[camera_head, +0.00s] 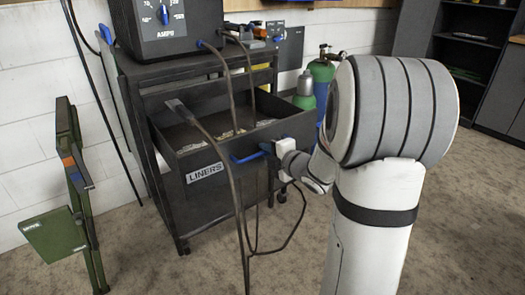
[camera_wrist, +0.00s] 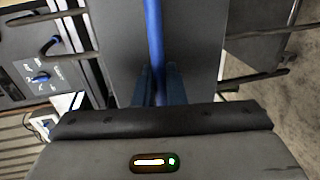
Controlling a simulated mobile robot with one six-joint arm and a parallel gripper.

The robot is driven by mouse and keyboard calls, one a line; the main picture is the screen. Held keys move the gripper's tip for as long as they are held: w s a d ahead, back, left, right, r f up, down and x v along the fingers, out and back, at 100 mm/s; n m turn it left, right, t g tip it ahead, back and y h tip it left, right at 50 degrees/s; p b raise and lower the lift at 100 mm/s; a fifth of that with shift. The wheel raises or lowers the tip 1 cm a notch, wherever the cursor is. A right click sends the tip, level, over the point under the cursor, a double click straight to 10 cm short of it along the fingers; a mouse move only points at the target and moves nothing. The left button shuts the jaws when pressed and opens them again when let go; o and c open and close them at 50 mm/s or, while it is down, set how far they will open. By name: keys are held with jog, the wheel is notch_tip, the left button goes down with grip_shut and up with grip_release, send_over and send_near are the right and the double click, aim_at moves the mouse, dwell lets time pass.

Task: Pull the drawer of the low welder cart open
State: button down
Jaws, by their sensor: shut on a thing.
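The low welder cart (camera_head: 133,92) is dark metal and stands against the white wall. Its drawer (camera_head: 205,178), labelled LINERS, is pulled out toward me, and its inside shows with coiled or pale items at the bottom. The blue bar handle (camera_head: 247,157) runs across the drawer front. My gripper (camera_head: 271,147) is at the right end of that handle. In the wrist view the blue handle (camera_wrist: 153,45) runs up from between the fingers of my gripper (camera_wrist: 158,85), which is shut on it. The fingertips are partly hidden.
A welder (camera_head: 165,25) sits on the cart top, with cables (camera_head: 222,150) hanging before the drawer. A green folding stand (camera_head: 75,200) is at left. Gas bottles (camera_head: 320,75) stand behind the cart at right. Carpeted floor is clear in front.

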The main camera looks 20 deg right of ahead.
jog(key=shift+d, duration=0.25)
jog(key=c, duration=1.7)
grip_release()
jog(key=shift+w, duration=0.1)
jog(key=shift+c, duration=0.2)
jog(key=shift+o, duration=0.8)
jog(key=shift+a, duration=0.1)
jog(key=p+v, duration=0.2)
jog(key=v, duration=0.6)
